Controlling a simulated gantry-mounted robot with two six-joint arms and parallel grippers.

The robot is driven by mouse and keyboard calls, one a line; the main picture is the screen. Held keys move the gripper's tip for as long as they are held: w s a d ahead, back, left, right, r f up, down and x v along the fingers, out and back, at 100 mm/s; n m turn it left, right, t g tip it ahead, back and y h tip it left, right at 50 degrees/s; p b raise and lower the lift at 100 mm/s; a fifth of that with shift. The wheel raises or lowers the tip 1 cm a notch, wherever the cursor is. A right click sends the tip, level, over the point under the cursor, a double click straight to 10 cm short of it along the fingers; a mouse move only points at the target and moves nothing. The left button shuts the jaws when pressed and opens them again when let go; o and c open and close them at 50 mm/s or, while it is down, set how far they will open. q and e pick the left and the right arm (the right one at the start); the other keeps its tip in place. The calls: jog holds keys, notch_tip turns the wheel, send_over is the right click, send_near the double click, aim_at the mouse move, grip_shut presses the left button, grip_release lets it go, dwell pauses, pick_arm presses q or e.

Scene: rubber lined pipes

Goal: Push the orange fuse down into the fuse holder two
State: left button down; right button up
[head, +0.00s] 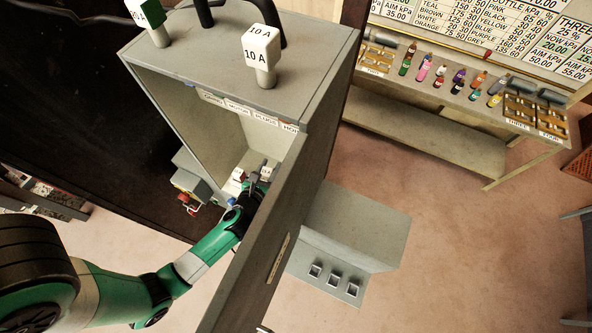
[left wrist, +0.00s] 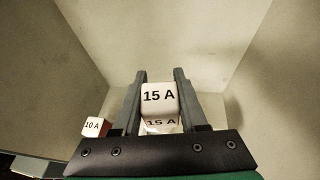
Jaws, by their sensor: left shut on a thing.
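My left gripper (head: 257,180) reaches into the open grey cabinet (head: 222,60), low down inside it. In the left wrist view the two fingers of my left gripper (left wrist: 159,76) are shut on a fuse (left wrist: 159,98) with a whitish cap marked 15 A. No clear orange shows on its visible faces. A second cap (left wrist: 92,127), marked 10 A with a reddish side, stands to the left of the fingers, apart from them. The fuse holders under the caps are hidden, so how deep the held fuse sits cannot be told. My right gripper is not in view.
The cabinet walls stand close around my left gripper, with the open door (head: 270,220) beside my arm. A white 10 A plug (head: 261,55) and a green-and-white one (head: 150,20) stand on the cabinet top. A bench (head: 440,125) with small bottles is at the right.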

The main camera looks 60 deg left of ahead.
pick_arm(q)
jog(key=f+b, duration=0.2)
jog(key=s+a+f+b, duration=0.1)
jog(key=f+b, duration=0.1)
jog(key=b, duration=0.1)
jog(key=a+f+b, duration=0.1)
jog(key=f+b, duration=0.1)
jog(key=shift+s+f+b, duration=0.15)
jog(key=shift+s+b, duration=0.15)
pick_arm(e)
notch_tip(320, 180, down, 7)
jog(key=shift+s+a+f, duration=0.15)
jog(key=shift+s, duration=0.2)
pick_arm(q)
jog(key=shift+p, duration=0.5)
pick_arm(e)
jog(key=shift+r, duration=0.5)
pick_arm(q)
jog(key=shift+f+b, duration=1.6)
jog(key=shift+f, duration=0.4)
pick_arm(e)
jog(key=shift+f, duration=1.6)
pick_arm(q)
jog(key=shift+c, duration=1.8)
grip_release()
jog(key=shift+r, duration=0.1)
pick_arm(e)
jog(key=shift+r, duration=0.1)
